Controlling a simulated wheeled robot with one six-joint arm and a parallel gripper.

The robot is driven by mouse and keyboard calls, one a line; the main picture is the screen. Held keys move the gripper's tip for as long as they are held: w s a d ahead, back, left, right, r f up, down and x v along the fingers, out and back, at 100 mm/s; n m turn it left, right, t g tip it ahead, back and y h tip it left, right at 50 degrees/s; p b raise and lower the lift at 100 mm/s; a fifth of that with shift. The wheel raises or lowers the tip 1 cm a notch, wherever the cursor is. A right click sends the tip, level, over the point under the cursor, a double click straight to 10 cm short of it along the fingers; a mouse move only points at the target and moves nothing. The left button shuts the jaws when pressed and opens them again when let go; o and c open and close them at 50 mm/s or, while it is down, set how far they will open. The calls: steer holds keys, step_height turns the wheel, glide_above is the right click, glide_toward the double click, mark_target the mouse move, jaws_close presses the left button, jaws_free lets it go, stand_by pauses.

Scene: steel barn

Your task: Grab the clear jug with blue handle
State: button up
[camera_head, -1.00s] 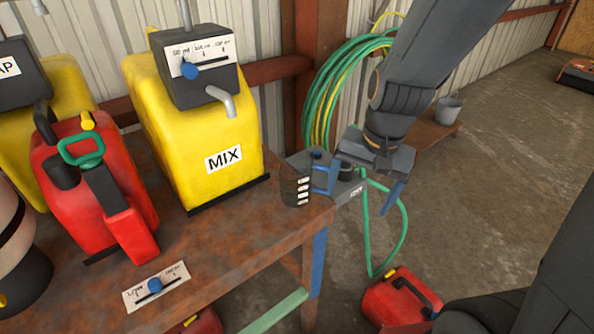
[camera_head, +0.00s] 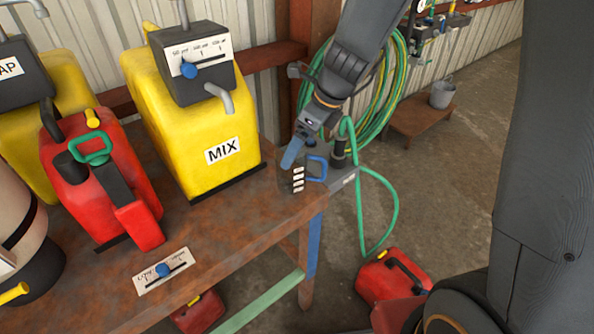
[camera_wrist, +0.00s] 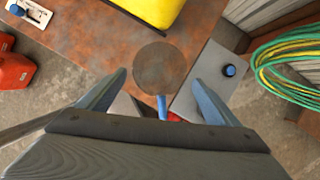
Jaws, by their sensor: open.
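The clear jug (camera_head: 290,183) looks smoky and dark, with white label marks. It stands upright at the right corner of the rusty bench (camera_head: 235,230), its blue handle (camera_head: 319,168) facing right. My gripper (camera_head: 292,155) is above and close to the jug, partly in front of it, pointing down. In the wrist view the jug (camera_wrist: 161,68) shows from above as a round shape, with its handle (camera_wrist: 162,107) toward me. The open blue fingers (camera_wrist: 158,88) lie on either side of the handle line, with nothing held. Contact cannot be told.
A yellow MIX tank (camera_head: 190,135) with a spout stands left of the jug. A red can (camera_head: 100,185) is farther left. A grey plate (camera_wrist: 212,80) with a blue-topped knob adjoins the bench corner. A green hose (camera_head: 375,215) hangs right. Another red can (camera_head: 393,283) is on the floor.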

mark_target(298, 171)
steer(key=x, duration=0.6)
steer(key=shift+a+f, duration=0.2)
steer(key=shift+f, duration=0.1)
steer(key=c, duration=1.2)
steer(key=shift+r, duration=0.1)
